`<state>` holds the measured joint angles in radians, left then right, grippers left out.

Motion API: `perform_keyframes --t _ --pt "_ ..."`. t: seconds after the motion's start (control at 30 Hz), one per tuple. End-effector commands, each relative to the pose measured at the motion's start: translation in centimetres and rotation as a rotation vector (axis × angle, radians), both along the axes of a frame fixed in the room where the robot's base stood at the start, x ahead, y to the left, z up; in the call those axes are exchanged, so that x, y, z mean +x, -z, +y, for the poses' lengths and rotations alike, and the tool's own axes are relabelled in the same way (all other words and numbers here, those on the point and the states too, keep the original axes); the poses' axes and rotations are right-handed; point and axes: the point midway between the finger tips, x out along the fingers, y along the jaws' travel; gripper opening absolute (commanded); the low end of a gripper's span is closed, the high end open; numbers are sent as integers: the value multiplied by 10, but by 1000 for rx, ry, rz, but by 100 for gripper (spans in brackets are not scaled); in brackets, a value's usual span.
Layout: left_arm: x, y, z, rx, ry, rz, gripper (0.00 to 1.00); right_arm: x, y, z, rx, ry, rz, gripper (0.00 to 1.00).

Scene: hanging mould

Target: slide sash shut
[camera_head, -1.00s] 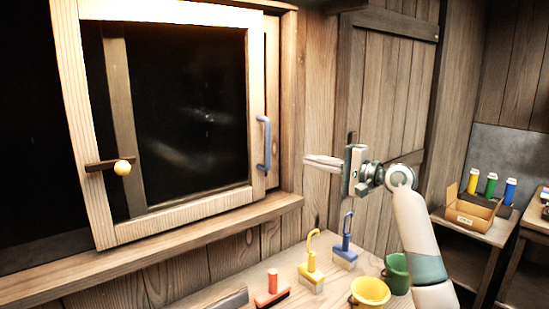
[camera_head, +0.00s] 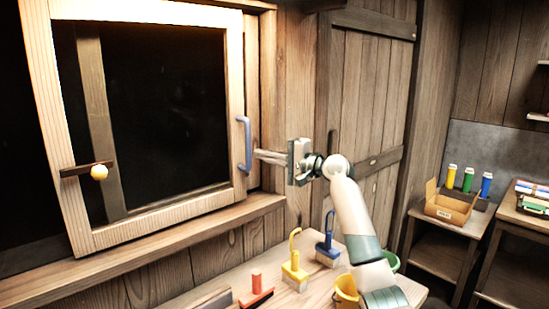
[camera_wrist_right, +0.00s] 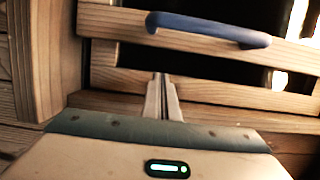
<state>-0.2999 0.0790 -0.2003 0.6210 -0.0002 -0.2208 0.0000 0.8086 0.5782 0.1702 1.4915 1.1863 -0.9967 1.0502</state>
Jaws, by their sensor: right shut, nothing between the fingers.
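The sash (camera_head: 236,90) is a light wooden frame with a dark pane. It stands toward the right of the window opening, with a dark gap to its left. A blue upright handle (camera_head: 246,146) is on its right stile; it also shows in the right wrist view (camera_wrist_right: 208,28). A pale round knob (camera_head: 99,172) on a dark bar is at its left. My right gripper (camera_head: 257,155) is shut and empty, its fingertips just right of the handle; in the wrist view (camera_wrist_right: 160,77) they appear apart from it. My left gripper is out of view.
Below the sill (camera_head: 180,225), a bench (camera_head: 212,276) holds a red tool (camera_head: 256,291), a yellow tool (camera_head: 294,268), a blue tool (camera_head: 327,249) and cups. A plank door (camera_head: 365,100) and side tables with bottles are at the right.

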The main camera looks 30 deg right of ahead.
Motion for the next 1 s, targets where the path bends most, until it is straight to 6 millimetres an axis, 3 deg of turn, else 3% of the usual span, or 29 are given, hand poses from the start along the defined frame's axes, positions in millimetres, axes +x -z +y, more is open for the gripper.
perform_keyframes --t 0.3,0.8,1.0 --pt "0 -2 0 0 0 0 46 -5 1 30 -1 -2 1 0" --pt "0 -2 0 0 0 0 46 -6 1 34 0 -1 1 0" --pt "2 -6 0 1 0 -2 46 3 -1 42 0 -2 1 0"
